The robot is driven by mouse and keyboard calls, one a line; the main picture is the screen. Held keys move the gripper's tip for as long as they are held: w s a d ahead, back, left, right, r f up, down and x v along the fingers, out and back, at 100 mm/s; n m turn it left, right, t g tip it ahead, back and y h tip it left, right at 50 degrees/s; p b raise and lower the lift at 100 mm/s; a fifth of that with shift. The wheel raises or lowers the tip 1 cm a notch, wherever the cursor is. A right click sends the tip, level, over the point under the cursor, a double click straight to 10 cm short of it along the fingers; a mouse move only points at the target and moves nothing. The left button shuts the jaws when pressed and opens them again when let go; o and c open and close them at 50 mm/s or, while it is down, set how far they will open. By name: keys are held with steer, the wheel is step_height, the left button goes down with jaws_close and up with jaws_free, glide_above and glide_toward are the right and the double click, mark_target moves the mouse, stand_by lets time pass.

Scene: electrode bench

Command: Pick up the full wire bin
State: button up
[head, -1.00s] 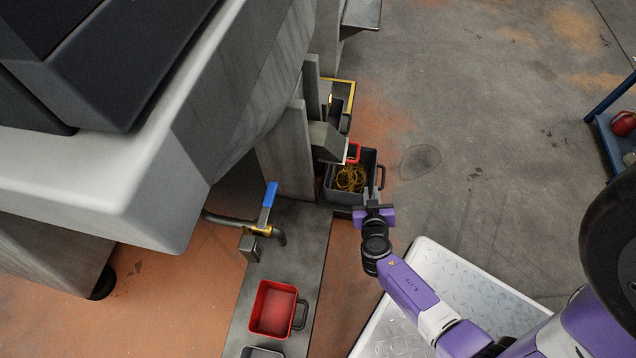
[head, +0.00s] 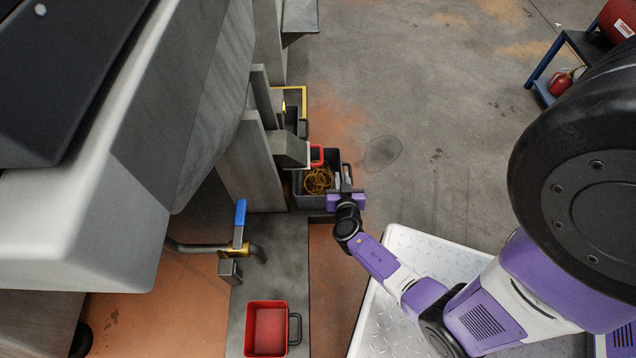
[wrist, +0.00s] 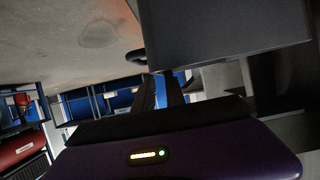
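The wire bin (head: 305,202) is a dark grey open box with a coil of yellow wire (head: 318,180) inside. It stands on the floor strip beside the machine. Its handle is on its right side and is partly hidden by my fingers in the head view. My gripper (head: 343,177) is at the bin's near right corner, its two fingers apart. In the wrist view the bin's dark wall (wrist: 225,35) fills the top, and its curved handle (wrist: 137,57) shows just beyond the fingertips (wrist: 158,78). The fingers have a gap with nothing visibly held. Contact with the handle cannot be told.
An empty red bin (head: 287,318) stands on the strip at the front. A blue-handled valve (head: 239,222) on a pipe is behind it. A grey chute (head: 290,149) and a red piece (head: 317,156) overhang the wire bin's back. Open floor (head: 430,180) lies to the right.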

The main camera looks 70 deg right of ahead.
mark_target(341, 170)
steer(key=x, duration=0.2)
steer(key=b+x, duration=0.1)
steer(key=x, duration=0.2)
steer(key=shift+s+f+b, duration=0.2)
steer(key=shift+f+b, duration=0.05)
steer(key=shift+b, duration=0.05)
jaws_close()
stand_by(0.5)
stand_by(0.5)
steer(key=shift+w+r, duration=0.1)
steer(key=shift+r, duration=0.05)
